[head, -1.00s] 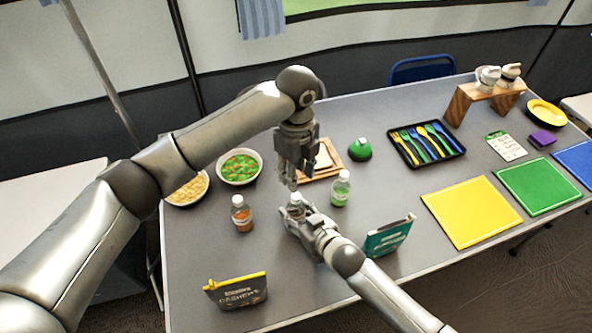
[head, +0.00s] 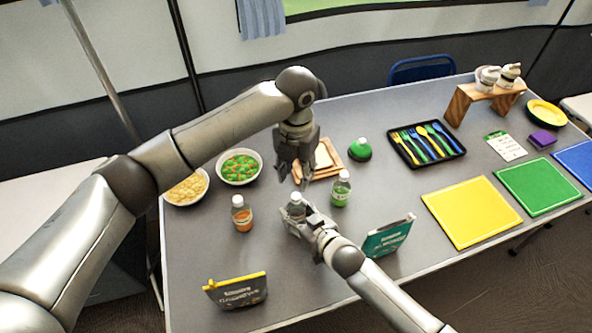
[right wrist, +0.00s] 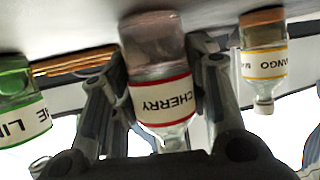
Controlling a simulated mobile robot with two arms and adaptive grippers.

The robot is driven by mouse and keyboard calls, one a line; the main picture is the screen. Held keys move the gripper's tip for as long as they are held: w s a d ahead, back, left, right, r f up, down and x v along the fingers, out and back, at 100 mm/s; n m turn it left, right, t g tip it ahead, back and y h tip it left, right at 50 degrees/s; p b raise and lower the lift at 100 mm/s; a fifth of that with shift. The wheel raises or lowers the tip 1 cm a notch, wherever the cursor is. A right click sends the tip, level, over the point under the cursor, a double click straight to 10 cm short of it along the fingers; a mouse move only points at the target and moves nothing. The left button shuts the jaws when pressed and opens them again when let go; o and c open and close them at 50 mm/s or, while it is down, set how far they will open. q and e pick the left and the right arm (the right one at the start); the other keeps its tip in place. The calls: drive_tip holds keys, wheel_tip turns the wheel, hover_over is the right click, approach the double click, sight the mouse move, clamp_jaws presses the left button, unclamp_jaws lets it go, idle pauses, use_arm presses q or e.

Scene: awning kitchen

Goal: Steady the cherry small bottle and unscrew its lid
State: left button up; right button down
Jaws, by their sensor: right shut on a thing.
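The cherry bottle (head: 297,209) is a small clear bottle standing on the grey table. Its red-edged label faces the camera in the right wrist view (right wrist: 160,95), where the scene looks upside down. My right gripper (head: 298,213) is shut around its body, with a finger on either side. My left gripper (head: 293,182) points down just above the bottle's top. Its fingers look spread, with nothing seen between them. The bottle's top is small in the head view, and I cannot tell how the lid sits.
An orange mango bottle (head: 242,214) stands to the left and a green lime bottle (head: 340,189) to the right, both close. A teal box (head: 389,237) stands near my right arm. A wooden board (head: 330,172) and a vegetable bowl (head: 240,167) lie behind.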

sight(296, 196)
use_arm(q)
wheel_tip(296, 196, down, 8)
drive_tip(key=shift+r, duration=0.1)
idle(0.4)
